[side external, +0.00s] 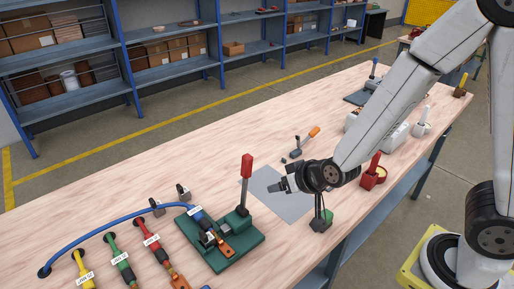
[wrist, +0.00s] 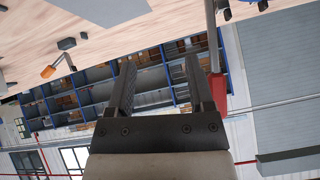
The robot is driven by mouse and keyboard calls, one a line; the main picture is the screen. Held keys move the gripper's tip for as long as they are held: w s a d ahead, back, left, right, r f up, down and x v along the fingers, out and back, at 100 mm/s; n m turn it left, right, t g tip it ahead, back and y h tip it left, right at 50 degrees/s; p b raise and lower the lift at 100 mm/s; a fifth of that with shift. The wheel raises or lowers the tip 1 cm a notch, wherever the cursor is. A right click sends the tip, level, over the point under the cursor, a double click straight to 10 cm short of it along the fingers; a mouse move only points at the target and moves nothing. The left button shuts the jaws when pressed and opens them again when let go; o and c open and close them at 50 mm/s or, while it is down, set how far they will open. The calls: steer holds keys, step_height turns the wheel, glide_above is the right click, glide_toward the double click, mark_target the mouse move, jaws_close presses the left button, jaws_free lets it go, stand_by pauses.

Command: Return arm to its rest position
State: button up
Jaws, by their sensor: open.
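My gripper (side external: 280,186) is at the end of my arm, above the grey mat (side external: 292,207) on the wooden table (side external: 130,185). In the wrist view my gripper (wrist: 157,65) has its two dark fingers apart with nothing between them. The camera looks level across the room, with the table at the top of the picture. A green fixture (side external: 246,243) with an upright red-handled lever (side external: 247,166) stands left of my gripper, apart from it. The red handle (wrist: 217,90) shows just right of the right finger in the wrist view.
A small stand with a green part (side external: 325,218) is close below my wrist. An orange-handled tool (side external: 308,138) lies behind it. A red block (side external: 373,172) is to the right. A blue cable (side external: 110,222) and several labelled connectors are at left. Blue shelves (side external: 165,50) stand beyond the table.

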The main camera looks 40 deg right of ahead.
steer(key=s+d+r+n+g, duration=0.1)
steer(key=s+d+n+g, duration=0.1)
steer(key=s+d+g, duration=0.4)
steer(key=s+d, duration=0.1)
steer(key=s, duration=0.1)
steer(key=shift+s+d+r, duration=0.2)
steer(key=shift+s+r, duration=0.05)
steer(key=shift+s, duration=0.1)
stand_by(0.7)
